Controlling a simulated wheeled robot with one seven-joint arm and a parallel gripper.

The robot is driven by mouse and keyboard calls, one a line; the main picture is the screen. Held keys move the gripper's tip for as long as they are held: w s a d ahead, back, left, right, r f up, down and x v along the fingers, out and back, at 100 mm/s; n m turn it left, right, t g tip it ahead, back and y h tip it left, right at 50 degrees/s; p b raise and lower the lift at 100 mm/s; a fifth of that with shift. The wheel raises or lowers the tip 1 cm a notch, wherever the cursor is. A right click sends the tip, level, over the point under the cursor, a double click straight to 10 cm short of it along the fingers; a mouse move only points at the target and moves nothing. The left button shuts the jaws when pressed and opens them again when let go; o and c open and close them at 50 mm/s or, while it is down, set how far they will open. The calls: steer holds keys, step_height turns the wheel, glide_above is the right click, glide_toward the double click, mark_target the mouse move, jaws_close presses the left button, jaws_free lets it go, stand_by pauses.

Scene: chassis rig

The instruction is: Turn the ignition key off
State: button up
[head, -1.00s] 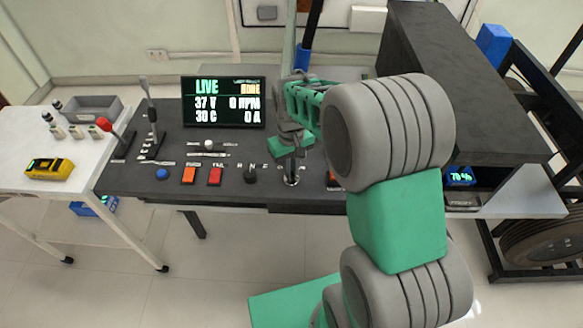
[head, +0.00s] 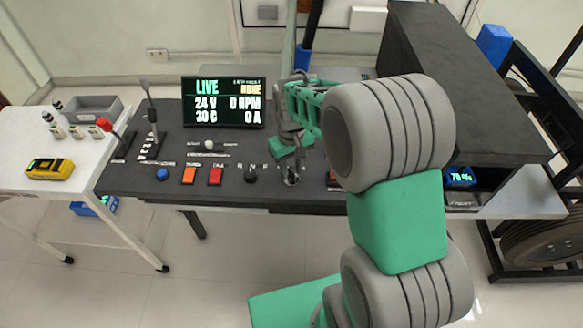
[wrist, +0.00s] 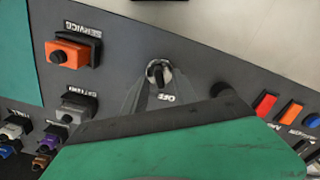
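The ignition key (wrist: 160,75) is a small dark key in a round silver switch, with an OFF label beside it, on the dark console panel in the wrist view. In the head view the switch (head: 291,177) is at the console's front, partly hidden by my gripper. My gripper (head: 291,150) is right over the switch. In the wrist view its green body fills the bottom and a grey part reaches up to the switch. The console display (head: 223,101) reads LIVE, 24 V, 0 RPM.

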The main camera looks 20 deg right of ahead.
mark_target(291, 169)
step_height(291, 169, up, 8)
steer(key=shift+f+b, duration=0.1)
steer(key=shift+b, duration=0.2)
steer(key=shift+w+m, duration=0.4)
steer(key=shift+m, duration=0.6)
steer(key=s+f, duration=0.4)
steer(key=s, duration=0.1)
steer(key=shift+s+f, duration=0.15)
steer(key=shift+f, duration=0.25)
steer(key=s+r+t, duration=0.2)
steer(key=s+r, duration=0.2)
steer(key=s, duration=0.7)
steer(key=shift+t, duration=0.7)
steer(key=r, duration=0.1)
steer(key=w+r, duration=0.1)
steer(key=r, duration=0.2)
steer(key=shift+w+a+r, duration=0.15)
steer(key=shift+w, duration=0.1)
